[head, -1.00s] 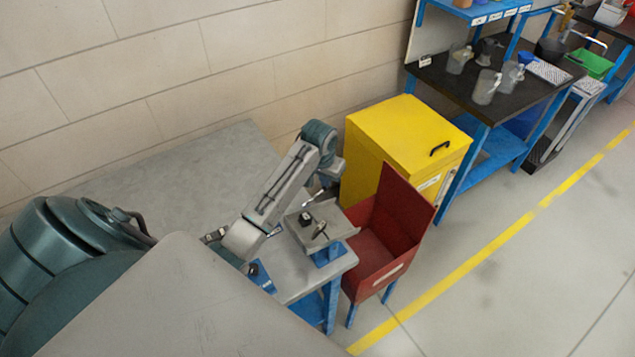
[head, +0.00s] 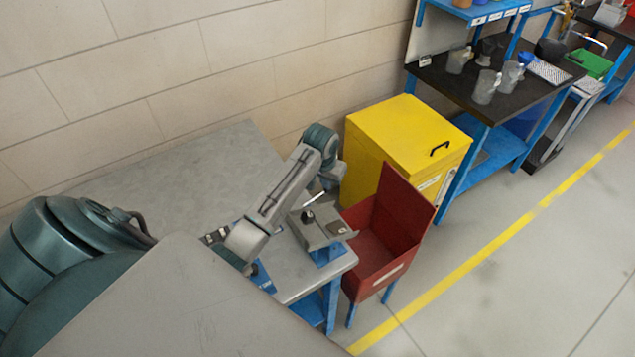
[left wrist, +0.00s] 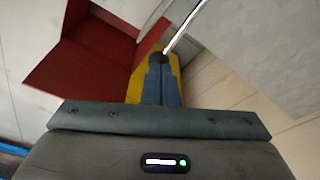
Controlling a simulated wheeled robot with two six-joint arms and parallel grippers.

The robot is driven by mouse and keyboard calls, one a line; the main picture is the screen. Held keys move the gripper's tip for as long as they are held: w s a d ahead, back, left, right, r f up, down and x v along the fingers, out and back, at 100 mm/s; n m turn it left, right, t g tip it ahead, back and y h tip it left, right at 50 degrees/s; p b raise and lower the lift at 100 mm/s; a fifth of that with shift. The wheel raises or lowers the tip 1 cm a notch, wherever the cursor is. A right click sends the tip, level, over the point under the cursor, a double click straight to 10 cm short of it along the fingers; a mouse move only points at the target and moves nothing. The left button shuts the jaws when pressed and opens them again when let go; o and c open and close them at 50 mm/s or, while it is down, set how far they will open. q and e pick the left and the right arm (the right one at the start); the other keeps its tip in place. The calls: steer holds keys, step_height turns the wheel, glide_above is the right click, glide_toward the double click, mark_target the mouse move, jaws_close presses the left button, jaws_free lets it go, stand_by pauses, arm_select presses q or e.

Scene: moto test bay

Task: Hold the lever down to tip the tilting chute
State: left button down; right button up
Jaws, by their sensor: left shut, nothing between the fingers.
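The tilting chute (head: 322,236) is a grey tray on a blue stand at the table's right end. It leans toward the red bin (head: 388,262). A dark part (head: 307,216) shows on it. The lever (head: 315,198) is a thin bright rod. In the left wrist view, the lever (left wrist: 186,26) runs down to a black knob (left wrist: 158,57) at the tips of my left gripper (left wrist: 161,72). Its fingers are shut and empty; they appear to be against the knob.
A yellow cabinet (head: 405,130) stands behind the red bin. A wall closes the back. Open floor lies to the right.

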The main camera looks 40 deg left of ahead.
arm_select(q)
steer(key=shift+f, duration=0.35)
steer(key=shift+w+f, duration=0.1)
steer(key=shift+f, duration=0.25)
stand_by(0.5)
steer(key=shift+f, duration=0.15)
step_height(320, 180, up, 9)
stand_by(1.1)
stand_by(0.4)
